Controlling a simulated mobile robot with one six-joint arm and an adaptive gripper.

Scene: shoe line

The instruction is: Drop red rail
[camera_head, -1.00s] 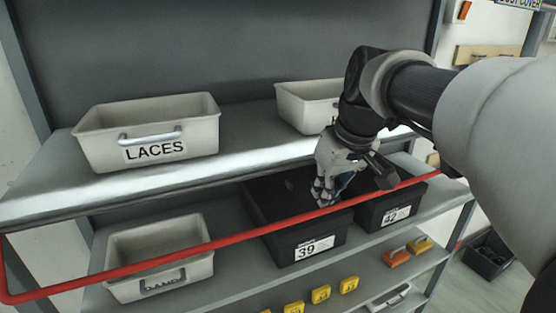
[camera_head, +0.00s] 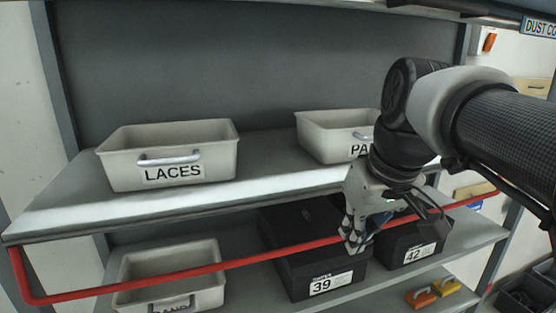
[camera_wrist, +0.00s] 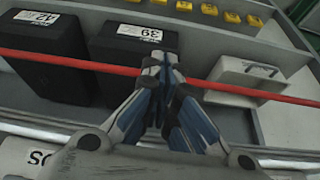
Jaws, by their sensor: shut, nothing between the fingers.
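The red rail (camera_head: 225,265) is a long thin bar across the front of the shelf, below the upper board. Its left end bends up towards the board's edge, and its right end runs behind my arm. My gripper (camera_head: 352,245) points down at the rail's middle, in front of the black boxes. Its fingers are together and overlap the rail in the head view. In the wrist view the rail (camera_wrist: 75,62) passes behind the closed fingertips (camera_wrist: 163,62). I cannot tell whether they touch it.
Black boxes marked 39 (camera_head: 325,275) and 42 (camera_head: 415,245) stand on the lower shelf behind the rail, beside a pale bin (camera_head: 175,270). The LACES bin (camera_head: 170,155) and another pale bin (camera_head: 325,135) stand on the upper shelf (camera_head: 70,205).

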